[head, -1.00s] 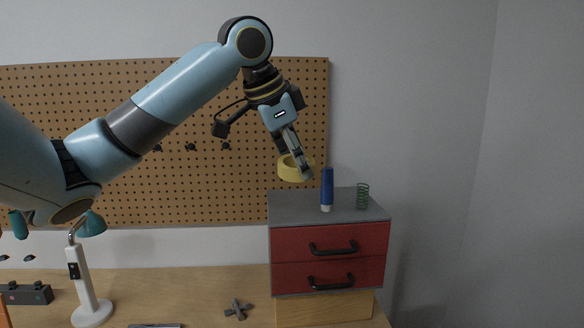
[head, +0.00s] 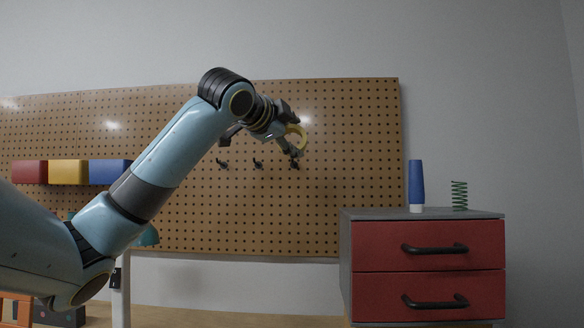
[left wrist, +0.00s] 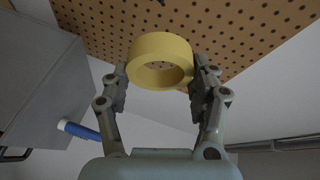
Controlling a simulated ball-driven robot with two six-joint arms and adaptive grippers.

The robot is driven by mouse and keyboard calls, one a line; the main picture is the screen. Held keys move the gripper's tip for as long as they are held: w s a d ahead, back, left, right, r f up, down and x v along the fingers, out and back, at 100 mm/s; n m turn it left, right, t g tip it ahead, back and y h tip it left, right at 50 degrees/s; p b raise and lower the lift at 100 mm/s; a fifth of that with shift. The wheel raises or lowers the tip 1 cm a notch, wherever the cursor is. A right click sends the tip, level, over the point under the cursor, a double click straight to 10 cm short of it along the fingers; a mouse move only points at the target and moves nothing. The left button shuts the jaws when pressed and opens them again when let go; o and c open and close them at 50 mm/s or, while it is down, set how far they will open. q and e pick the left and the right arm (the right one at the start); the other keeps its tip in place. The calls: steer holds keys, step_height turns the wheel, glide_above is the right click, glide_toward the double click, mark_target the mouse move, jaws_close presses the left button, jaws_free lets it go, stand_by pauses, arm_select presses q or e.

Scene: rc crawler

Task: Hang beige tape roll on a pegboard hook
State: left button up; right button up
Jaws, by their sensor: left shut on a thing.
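The beige tape roll (left wrist: 160,48) is a pale yellow ring, held between the two fingers of my left gripper (left wrist: 160,85) in the left wrist view. In the head view the roll (head: 299,131) shows at the tip of my left gripper (head: 290,141), in front of the pegboard (head: 340,200). Dark pegboard hooks stand in a row: one (head: 224,165) at left, one (head: 258,163) in the middle, one (head: 294,162) at right. The roll is just above the right hook; I cannot tell its distance from the board. My right gripper is not in view.
A red drawer cabinet (head: 428,246) stands at right, with a blue bottle (head: 416,184) and a green spring (head: 459,194) on its top. Red, yellow (head: 69,172) and blue bins hang on the board at left. The board's right part is clear.

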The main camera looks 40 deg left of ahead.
mark_target(293, 163)
arm_select(q)
steer(key=f+t+b, duration=0.1)
steer(key=f+b, duration=0.1)
steer(key=f, duration=0.1)
steer(key=f+t+y+b, duration=0.1)
steer(key=shift+s+a+f+m+t, duration=0.1)
steer(key=shift+a+f+m+t, duration=0.05)
steer(key=shift+a+m+t, duration=0.2)
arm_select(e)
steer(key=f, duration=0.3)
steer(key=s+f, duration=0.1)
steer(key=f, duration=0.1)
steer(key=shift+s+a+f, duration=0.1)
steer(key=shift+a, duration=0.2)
arm_select(q)
steer(key=shift+d, duration=0.1)
